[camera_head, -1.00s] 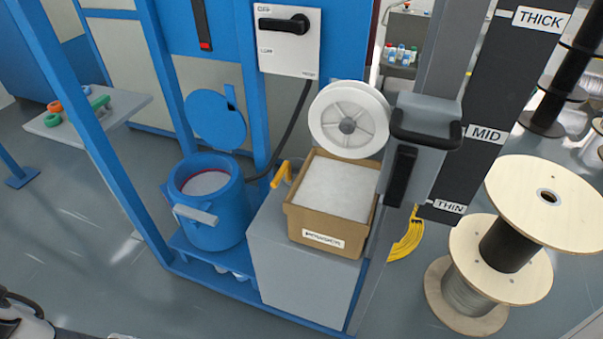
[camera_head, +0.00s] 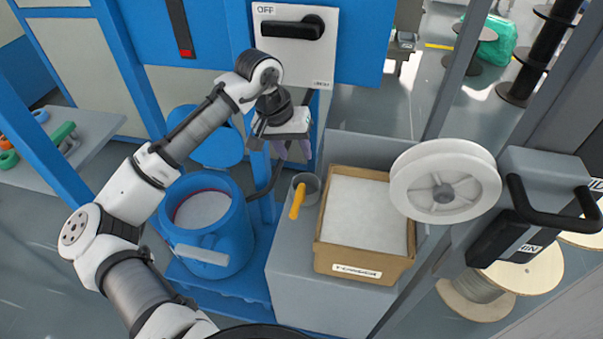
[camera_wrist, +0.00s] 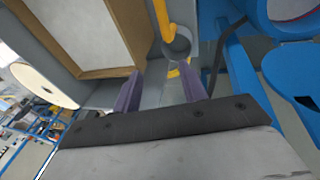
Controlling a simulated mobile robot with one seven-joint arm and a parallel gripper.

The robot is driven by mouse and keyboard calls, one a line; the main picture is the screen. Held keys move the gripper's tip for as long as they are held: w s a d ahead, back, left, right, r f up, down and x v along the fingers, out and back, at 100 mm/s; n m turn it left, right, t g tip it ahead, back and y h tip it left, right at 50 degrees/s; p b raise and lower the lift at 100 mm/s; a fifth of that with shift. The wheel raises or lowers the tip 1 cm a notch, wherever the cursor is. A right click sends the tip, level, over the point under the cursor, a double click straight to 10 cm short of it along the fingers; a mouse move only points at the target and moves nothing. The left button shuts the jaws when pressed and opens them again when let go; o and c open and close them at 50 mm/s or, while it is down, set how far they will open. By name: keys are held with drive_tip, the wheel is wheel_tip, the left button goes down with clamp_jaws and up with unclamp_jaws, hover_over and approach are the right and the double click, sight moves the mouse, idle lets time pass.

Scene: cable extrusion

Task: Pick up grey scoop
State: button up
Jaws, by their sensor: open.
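The grey scoop (camera_head: 312,184) has a round grey cup and a yellow handle (camera_head: 297,202). It sits on the grey cabinet, just left of the cardboard box. My gripper (camera_head: 293,150) is open and empty, with purple fingers pointing down, above and behind the scoop in the head view. In the wrist view the scoop's cup (camera_wrist: 178,46) lies beyond the open fingers (camera_wrist: 161,72), with its yellow handle running up. The fingers appear apart from the scoop.
The cardboard box (camera_head: 325,257) of white material stands right of the scoop on the cabinet (camera_head: 300,290). A blue bucket (camera_head: 240,235) stands left. A white spool (camera_head: 445,182) is at right. A blue panel with a switch (camera_head: 295,35) rises behind my gripper.

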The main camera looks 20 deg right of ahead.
sight(298, 194)
drive_tip(key=shift+g+y, duration=0.5)
drive_tip(key=shift+y, duration=0.2)
drive_tip(key=f, duration=0.3)
drive_tip(key=s+f, duration=0.1)
drive_tip(key=f, duration=0.2)
drive_tip(key=s+f, duration=0.1)
drive_tip(key=f, duration=0.2)
drive_tip(key=shift+a+f+p, duration=0.3)
drive_tip(key=shift+s+d+f+p, duration=0.15)
drive_tip(key=shift+s+f+p, duration=0.05)
drive_tip(key=shift+f, duration=0.8)
drive_tip(key=shift+s+d+f+p, duration=0.15)
drive_tip(key=shift+f, duration=0.8)
drive_tip(key=shift+s+d+f+p, duration=0.15)
drive_tip(key=shift+s+f+p, duration=0.05)
drive_tip(key=shift+f, duration=0.8)
clamp_jaws()
